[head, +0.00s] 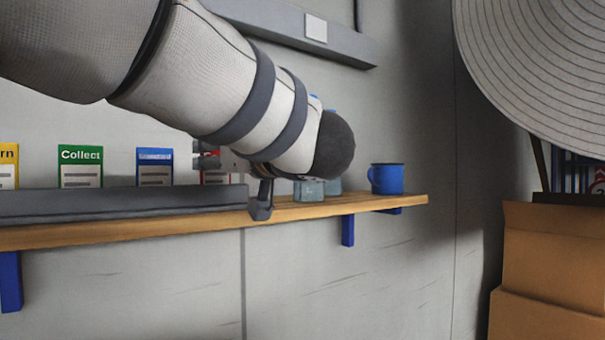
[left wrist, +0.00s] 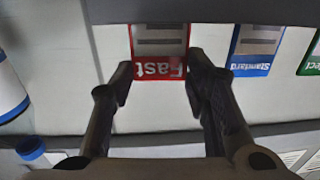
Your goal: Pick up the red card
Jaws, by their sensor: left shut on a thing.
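The red card (left wrist: 160,95) shows upside down in the left wrist view, with the word "Fast" on its red band. My left gripper (left wrist: 163,78) has one finger at each side edge of it and is shut on it. In the head view the red card (head: 215,179) is mostly hidden behind my left gripper (head: 206,156) and the arm above it. It is upright behind the grey rail, in line with the other cards. My right gripper is in neither view.
A blue card (head: 154,168), a green card (head: 80,167) and a yellow card (head: 9,168) stand to the left behind the grey rail (head: 120,203). Glass jars (head: 309,190) and a blue mug (head: 387,179) are farther right on the wooden shelf (head: 330,208). Cardboard boxes (head: 550,250) stand at right.

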